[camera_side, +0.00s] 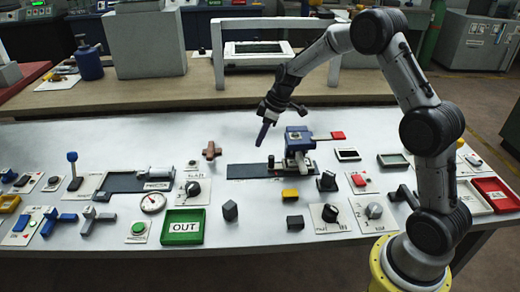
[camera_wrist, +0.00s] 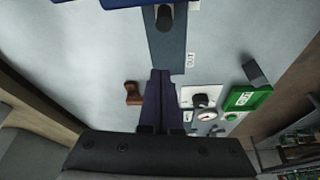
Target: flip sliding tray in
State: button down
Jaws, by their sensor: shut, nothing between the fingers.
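A dark flat track (camera_side: 243,171) lies mid-table, with a short black upright post (camera_side: 271,162) on it and a blue block-like fixture (camera_side: 298,140) at its right part. I take this to be the sliding tray assembly; which part is the tray I cannot tell. The wrist view shows the track (camera_wrist: 168,55), the black post (camera_wrist: 165,18) and a small white label (camera_wrist: 191,60), too small to read surely. My gripper (camera_side: 260,143) has dark purple fingers pointing down, shut and empty, above the track's left part and left of the post. They also show in the wrist view (camera_wrist: 160,74).
A red pad (camera_side: 337,135) sits right of the fixture.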

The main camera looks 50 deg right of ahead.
jog(key=shift+v, duration=2.4)
jog(key=s+a+r+n+t, duration=0.1)
jog(key=a+r, duration=0.2)
jog(key=r, duration=0.3)
jog(key=s+a+r+t, duration=0.1)
jog(key=s+a+r, duration=0.1)
jog(key=r, duration=0.4)
jog(key=s+a+r+t, duration=0.1)
jog(key=s+a+r, duration=0.45)
jog(key=s, duration=0.35)
jog(key=s+m+h, duration=0.1)
jog(key=s+m, duration=0.1)
jog(key=s, duration=1.2)
jog(key=s+f+m+h, duration=0.1)
jog(key=s+f+m, duration=0.4)
jog(key=s, duration=0.2)
jog(key=shift+d+f+m+g, duration=0.3)
jog(key=shift+d+f+m, duration=0.05)
jog(key=shift+d+m, duration=0.05)
